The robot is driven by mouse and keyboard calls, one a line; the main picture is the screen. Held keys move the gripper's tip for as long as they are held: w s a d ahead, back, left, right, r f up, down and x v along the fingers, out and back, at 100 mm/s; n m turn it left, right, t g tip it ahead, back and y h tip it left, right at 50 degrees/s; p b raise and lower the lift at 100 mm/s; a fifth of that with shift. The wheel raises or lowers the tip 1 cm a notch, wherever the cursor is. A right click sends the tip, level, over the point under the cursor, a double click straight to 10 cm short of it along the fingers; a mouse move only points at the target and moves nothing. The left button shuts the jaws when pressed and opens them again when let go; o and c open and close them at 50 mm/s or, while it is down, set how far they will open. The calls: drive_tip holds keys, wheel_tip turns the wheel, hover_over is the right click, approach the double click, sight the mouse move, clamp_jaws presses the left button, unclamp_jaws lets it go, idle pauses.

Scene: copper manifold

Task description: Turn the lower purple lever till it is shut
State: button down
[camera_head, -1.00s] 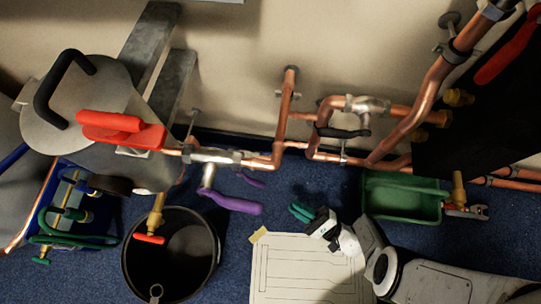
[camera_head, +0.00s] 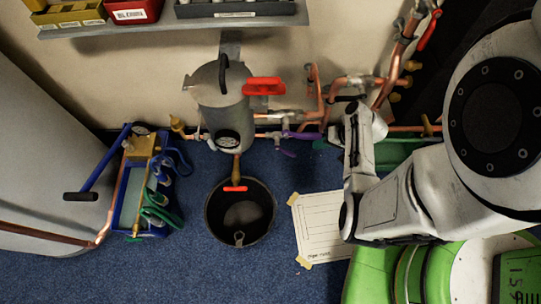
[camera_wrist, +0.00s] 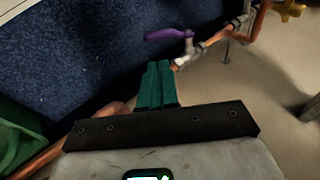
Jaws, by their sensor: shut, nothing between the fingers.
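Two purple levers show in the head view by the copper pipes at the wall. A larger purple lever (camera_head: 303,135) sits at the pipe; the smaller, lower purple lever (camera_head: 287,152) shows just below it against the blue floor. My gripper (camera_head: 320,144), with teal fingers, is close to the right of both; contact cannot be told. In the wrist view my gripper (camera_wrist: 157,70) is shut and empty. One purple lever (camera_wrist: 168,34) lies just beyond the fingertips, apart from them, sideways on a metal valve (camera_wrist: 189,47). I cannot tell which lever this is.
A black bucket (camera_head: 213,214) and a paper sheet (camera_head: 318,225) are on the floor. A green tray (camera_head: 398,150) is behind my arm. Copper pipes (camera_head: 328,100) run along the wall.

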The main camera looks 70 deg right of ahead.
drive_tip(key=b, duration=0.6)
approach(291, 153)
drive_tip(key=x, duration=0.5)
drive_tip(key=shift+w+a, duration=0.1)
drive_tip(key=shift+b+x, duration=0.5)
drive_tip(key=shift+x, duration=0.35)
